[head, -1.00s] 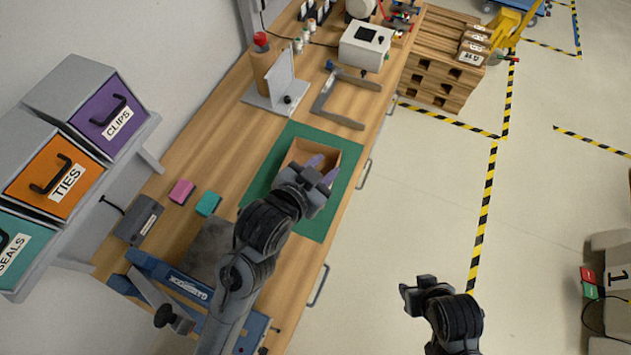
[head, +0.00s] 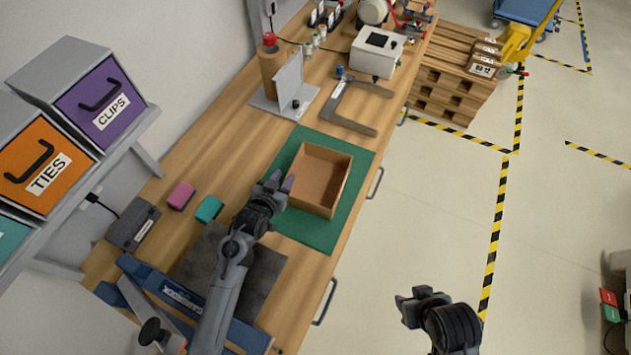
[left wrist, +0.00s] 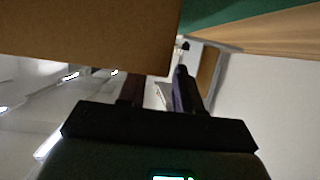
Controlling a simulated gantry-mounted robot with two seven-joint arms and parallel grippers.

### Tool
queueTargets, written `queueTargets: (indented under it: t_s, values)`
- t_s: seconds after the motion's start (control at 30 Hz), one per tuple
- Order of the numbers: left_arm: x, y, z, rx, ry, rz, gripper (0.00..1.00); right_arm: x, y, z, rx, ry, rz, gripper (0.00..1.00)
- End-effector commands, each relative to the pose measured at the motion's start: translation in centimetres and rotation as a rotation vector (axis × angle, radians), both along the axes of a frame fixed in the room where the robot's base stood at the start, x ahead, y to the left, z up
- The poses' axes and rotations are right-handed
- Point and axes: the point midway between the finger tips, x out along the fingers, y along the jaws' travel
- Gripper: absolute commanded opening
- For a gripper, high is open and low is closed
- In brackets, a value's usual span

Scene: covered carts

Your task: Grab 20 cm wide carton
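An open-topped brown carton (head: 319,178) sits on the green mat (head: 305,236) on the workbench. It looks empty. My left gripper (head: 279,181) is at the carton's left side, with its fingertips close to the left wall. The fingers are spread apart. In the left wrist view, a brown carton wall (left wrist: 85,35) fills the upper left. It hides the tip of one finger, while the other finger of my left gripper (left wrist: 158,88) stands just past the wall's edge. I cannot tell whether they touch. My right gripper (head: 416,296) is open and empty over the floor.
A grey bracket (head: 345,108) and a white box device (head: 376,52) stand beyond the mat. A teal block (head: 209,209) and a pink block (head: 181,195) lie to the left. Labelled drawers (head: 101,108) stand at the wall.

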Motion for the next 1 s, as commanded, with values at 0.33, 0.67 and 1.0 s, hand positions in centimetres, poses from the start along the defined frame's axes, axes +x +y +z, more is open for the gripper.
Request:
queueTargets:
  t_s: [0.33, 0.67, 1.0]
  values:
    - [2.1, -0.8, -0.9, 0.000, 0.001, 0.000, 0.34, 0.0, -0.1, -0.3, -0.002, 0.000, 0.001, 0.43]
    - [2.1, -0.8, -0.9, 0.001, 0.001, 0.000, 0.23, 0.0, -0.3, -0.3, -0.011, 0.000, 0.007, 0.43]
    - [2.1, -0.8, -0.9, 0.001, 0.001, 0.000, 0.00, 0.0, -0.2, -0.3, -0.008, 0.001, 0.006, 0.43]
